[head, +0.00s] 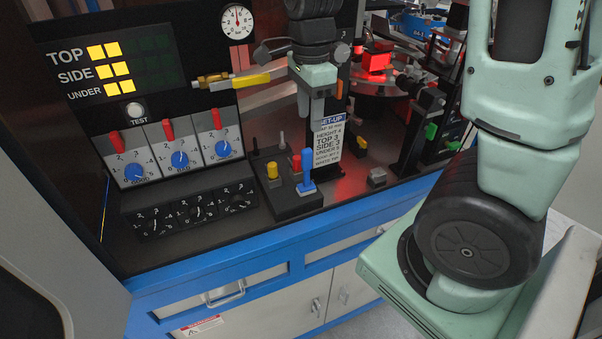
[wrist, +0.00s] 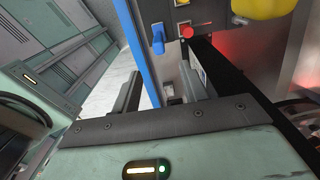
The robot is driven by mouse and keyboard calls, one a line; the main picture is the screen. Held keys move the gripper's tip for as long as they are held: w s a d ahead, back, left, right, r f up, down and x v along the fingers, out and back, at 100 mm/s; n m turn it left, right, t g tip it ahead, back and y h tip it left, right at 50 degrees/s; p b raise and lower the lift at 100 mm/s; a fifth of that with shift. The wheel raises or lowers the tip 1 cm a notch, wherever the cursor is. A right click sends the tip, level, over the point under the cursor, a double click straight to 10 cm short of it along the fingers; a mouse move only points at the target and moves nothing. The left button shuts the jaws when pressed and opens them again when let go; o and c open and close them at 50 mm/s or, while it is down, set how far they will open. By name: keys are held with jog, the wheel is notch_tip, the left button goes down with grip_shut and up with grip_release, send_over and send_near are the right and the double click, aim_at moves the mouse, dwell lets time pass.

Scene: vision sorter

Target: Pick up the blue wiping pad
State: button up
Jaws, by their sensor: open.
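A blue piece (head: 307,172), which I take to be the blue wiping pad, stands upright on a black block at the front of the machine deck. It has a tall handle and a flat blue foot. In the wrist view its blue top (wrist: 158,38) shows beyond my fingers. My gripper (head: 311,117) points down just above it, apart from it. In the wrist view my gripper (wrist: 167,85) has its two dark fingers spread, with nothing between them.
A red piece (head: 296,163) and a yellow piece (head: 272,171) stand close beside the blue one. A set-up card (head: 327,142) is just to the right. A yellow-tipped nozzle (head: 250,81) reaches in from the left near my gripper. A control panel (head: 150,110) stands left.

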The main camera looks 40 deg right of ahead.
send_over(307, 168)
jog(key=d, duration=0.1)
jog(key=f, duration=0.7)
jog(key=shift+w+d+f, duration=0.1)
jog(key=shift+w+f, duration=0.2)
jog(key=shift+w, duration=0.1)
jog(key=shift+a+f+p, duration=0.15)
jog(key=shift+f+p, duration=0.25)
jog(key=shift+f, duration=0.9)
jog(key=shift+a+f+p, duration=0.1)
jog(key=shift+f+p, duration=0.25)
jog(key=shift+f, duration=0.95)
grip_shut()
